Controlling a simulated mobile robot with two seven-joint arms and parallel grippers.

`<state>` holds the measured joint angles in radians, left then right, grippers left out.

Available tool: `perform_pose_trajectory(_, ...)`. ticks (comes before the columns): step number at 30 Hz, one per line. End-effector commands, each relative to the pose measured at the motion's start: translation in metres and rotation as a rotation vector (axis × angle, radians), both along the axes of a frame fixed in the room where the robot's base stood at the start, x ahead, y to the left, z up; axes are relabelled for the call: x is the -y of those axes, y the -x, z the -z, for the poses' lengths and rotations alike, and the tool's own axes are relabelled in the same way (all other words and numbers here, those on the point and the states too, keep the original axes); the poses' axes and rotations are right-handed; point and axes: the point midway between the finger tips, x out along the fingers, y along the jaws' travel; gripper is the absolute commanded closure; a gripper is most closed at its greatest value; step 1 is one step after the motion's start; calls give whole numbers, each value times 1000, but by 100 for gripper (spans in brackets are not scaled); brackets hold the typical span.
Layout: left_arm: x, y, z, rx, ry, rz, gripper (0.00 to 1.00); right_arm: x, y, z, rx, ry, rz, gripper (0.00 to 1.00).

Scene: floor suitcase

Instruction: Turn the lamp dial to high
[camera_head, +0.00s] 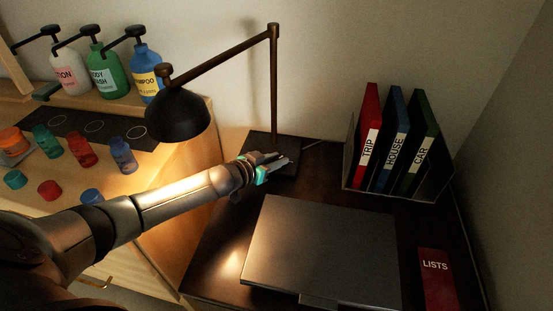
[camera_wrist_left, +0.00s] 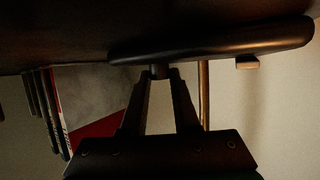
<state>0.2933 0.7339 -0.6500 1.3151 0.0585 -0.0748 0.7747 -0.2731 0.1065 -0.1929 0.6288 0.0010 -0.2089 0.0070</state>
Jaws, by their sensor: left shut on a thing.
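The desk lamp has a black shade (camera_head: 178,115), a bronze post (camera_head: 273,85) and a dark base (camera_head: 262,142) on the desk. Warm light falls below the shade onto my arm. My left gripper (camera_head: 277,164) reaches in from the left at the base. In the left wrist view, which is upside down, the base (camera_wrist_left: 215,43) is a dark slab. My left fingertips close around a small dark dial (camera_wrist_left: 160,73) on it. The dial's setting cannot be read. A small tan piece (camera_wrist_left: 247,63) is on the base beside the post (camera_wrist_left: 204,95). My right gripper is not in view.
A closed grey laptop (camera_head: 320,250) lies in front of the base. A rack (camera_head: 448,180) with red, blue and green binders stands behind right. A red LISTS book (camera_head: 436,280) lies at right. Pump bottles (camera_head: 105,75) and coloured jars stand on the wooden unit (camera_head: 185,170) at left.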

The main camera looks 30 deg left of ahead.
Motion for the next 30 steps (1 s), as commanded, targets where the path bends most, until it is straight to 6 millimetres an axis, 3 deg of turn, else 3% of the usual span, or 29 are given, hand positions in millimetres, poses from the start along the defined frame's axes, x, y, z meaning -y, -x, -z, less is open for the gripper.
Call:
perform_pose_trajectory(17, -6, -3, 0, 2, -3, 274, 100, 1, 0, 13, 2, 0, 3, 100)
perform_pose_trajectory(30, -6, -3, 1, 0, -1, 416, 100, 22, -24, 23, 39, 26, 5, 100)
